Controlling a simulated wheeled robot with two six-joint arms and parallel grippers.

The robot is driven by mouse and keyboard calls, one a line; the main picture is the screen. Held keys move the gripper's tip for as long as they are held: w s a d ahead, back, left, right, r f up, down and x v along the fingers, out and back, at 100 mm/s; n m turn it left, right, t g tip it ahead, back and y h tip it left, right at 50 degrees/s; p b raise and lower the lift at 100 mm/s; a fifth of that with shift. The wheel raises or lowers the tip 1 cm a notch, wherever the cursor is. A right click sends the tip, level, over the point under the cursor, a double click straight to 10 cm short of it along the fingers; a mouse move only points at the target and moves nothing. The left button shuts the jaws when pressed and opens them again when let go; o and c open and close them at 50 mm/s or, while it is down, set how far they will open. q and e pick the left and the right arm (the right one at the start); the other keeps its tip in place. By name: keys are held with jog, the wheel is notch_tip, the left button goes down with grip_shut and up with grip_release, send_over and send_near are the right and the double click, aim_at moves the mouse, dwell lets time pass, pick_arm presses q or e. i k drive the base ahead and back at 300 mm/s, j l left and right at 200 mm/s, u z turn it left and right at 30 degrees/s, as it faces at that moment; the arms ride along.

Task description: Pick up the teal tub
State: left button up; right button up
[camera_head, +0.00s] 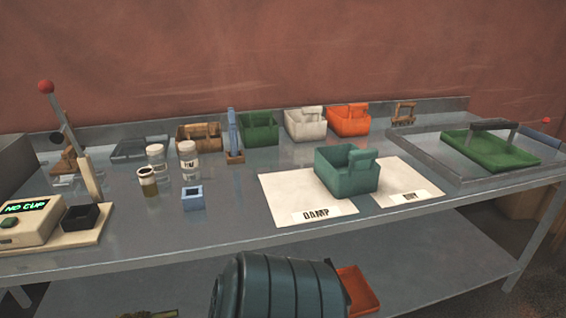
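The teal tub (341,182) is an open box with a raised tab on its right side. It stands upright on the table, across the inner edges of two white sheets. The left sheet (290,192) carries a label reading DAMP. The right sheet (408,178) has a label that is hard to read. Neither of my grippers is in view, and nothing touches the tub. The inside of the tub is mostly hidden by its walls.
Brown, green (260,133), white (305,124) and orange (349,121) tubs stand behind. A metal tray (462,174) with a green lid-like piece is right. Jars (189,161) and a lever machine (45,222) are left.

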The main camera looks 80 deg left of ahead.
aim_at(347, 171)
jog(key=u, duration=3.25)
jog(key=l+u, duration=0.65)
jog(key=u, duration=0.25)
jog(key=l+u, duration=0.45)
jog(key=k+l+u, duration=0.15)
jog(key=u, duration=0.3)
jog(key=k+l+u, duration=0.2)
jog(key=u, duration=0.25)
